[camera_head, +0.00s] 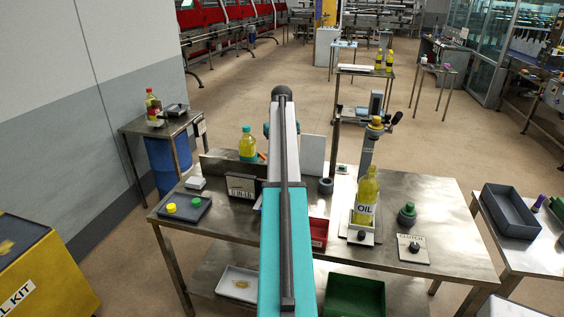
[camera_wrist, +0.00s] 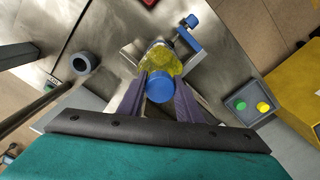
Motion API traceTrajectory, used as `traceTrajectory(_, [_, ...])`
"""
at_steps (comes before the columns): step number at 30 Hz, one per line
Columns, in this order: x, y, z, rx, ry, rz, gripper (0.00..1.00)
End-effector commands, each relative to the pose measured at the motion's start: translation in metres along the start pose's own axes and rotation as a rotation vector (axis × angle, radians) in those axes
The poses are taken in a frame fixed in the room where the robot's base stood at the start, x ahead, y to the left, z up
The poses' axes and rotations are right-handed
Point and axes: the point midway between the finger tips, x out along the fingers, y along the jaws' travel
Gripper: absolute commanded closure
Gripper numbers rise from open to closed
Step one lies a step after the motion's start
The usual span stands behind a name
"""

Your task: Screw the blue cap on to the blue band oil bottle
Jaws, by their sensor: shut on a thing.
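In the wrist view my gripper (camera_wrist: 161,95) has its two purple-grey fingers on either side of the blue cap (camera_wrist: 160,86), shut on it. A bottle of yellow oil (camera_wrist: 163,55) stands just beyond the cap, partly covered by it. It appears to sit in a grey fixture with a blue knob (camera_wrist: 194,21). I cannot tell whether cap and bottle touch. The bottle's band is not visible. In the head view my arm hides the gripper, the cap and this bottle.
A tray (camera_head: 202,214) with yellow and green caps lies at the table's left. A bottle labelled OIL (camera_head: 368,188) stands in a fixture at right, near a clutch plate (camera_head: 404,255). A teal-capped bottle (camera_head: 247,146) stands behind.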

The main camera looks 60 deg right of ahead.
Motion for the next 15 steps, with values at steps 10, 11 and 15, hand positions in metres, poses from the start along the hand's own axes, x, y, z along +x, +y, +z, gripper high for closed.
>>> traceTrajectory(10, [-0.0010, 0.0000, -0.0001, 0.065, 0.000, 0.000, 0.83])
traceTrajectory(11, [-0.0010, 0.0000, 0.0000, 0.080, 0.000, 0.000, 0.83])
traceTrajectory(15, [-0.0005, -0.0001, 0.0000, 0.139, 0.000, 0.000, 0.83])
